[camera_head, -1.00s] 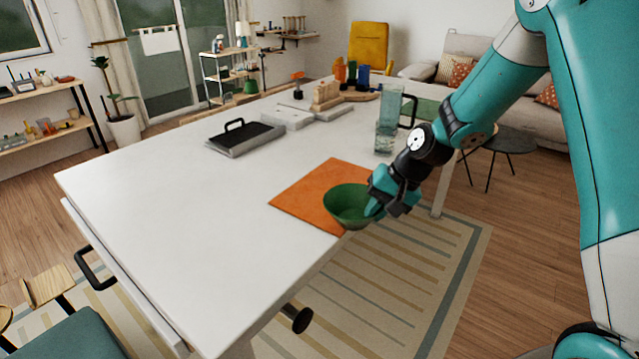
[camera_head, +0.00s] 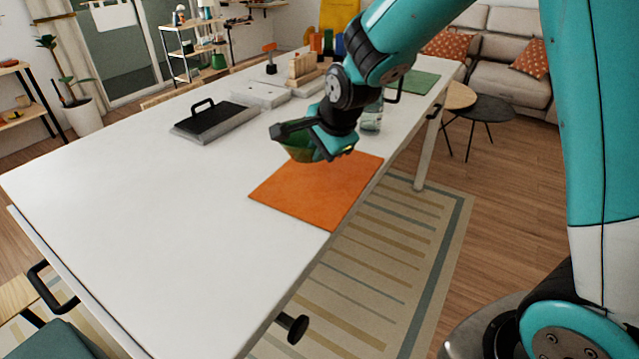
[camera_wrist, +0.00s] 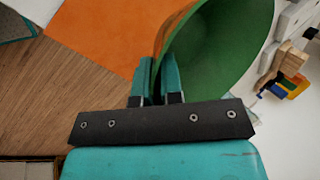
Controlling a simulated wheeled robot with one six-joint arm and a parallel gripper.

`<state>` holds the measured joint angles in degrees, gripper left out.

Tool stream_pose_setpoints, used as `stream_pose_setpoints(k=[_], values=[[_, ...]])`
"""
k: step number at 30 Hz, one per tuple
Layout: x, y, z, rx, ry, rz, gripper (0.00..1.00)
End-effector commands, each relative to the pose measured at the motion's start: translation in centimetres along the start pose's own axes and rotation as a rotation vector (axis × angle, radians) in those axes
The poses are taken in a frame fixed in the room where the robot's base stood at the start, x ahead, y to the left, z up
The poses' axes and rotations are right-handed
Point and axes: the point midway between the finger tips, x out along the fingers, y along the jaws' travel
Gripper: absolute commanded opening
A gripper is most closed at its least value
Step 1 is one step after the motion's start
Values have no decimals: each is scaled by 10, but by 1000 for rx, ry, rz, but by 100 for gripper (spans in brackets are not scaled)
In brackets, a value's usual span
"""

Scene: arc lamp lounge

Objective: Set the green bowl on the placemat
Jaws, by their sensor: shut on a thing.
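The green bowl (camera_head: 297,152) is held by my gripper (camera_head: 318,147) above the far left part of the orange placemat (camera_head: 318,192) in the head view. In the wrist view my gripper (camera_wrist: 159,80) is shut on the near rim of the green bowl (camera_wrist: 222,45), with one finger on each side of the wall. The orange placemat (camera_wrist: 115,32) shows beside and below the bowl there. The placemat lies flat near the table's right edge. In the head view my gripper hides part of the bowl, and the exact gap under it is hard to tell.
The white table (camera_head: 140,210) is clear to the left and front. A black-topped tray with a handle (camera_head: 215,120) lies farther back. A clear glass vessel (camera_head: 371,118) stands behind my gripper. A green mat (camera_head: 418,82) and wooden blocks (camera_head: 302,66) are at the far end.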

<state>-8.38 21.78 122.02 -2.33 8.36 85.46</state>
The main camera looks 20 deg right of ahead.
Motion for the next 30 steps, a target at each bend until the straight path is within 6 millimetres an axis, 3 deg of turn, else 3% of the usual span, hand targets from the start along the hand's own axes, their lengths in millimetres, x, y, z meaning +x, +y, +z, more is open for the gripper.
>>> stream_pose_setpoints(k=[4,16,25,26,28,30], values=[[30,16,1,-1,-1,3,0],[73,39,1,-2,-1,2,0],[81,42,1,-2,-1,-3,0],[81,43,1,-2,-1,-1,14],[81,43,1,-2,-1,-1,30],[81,42,1,-2,-1,-1,33]])
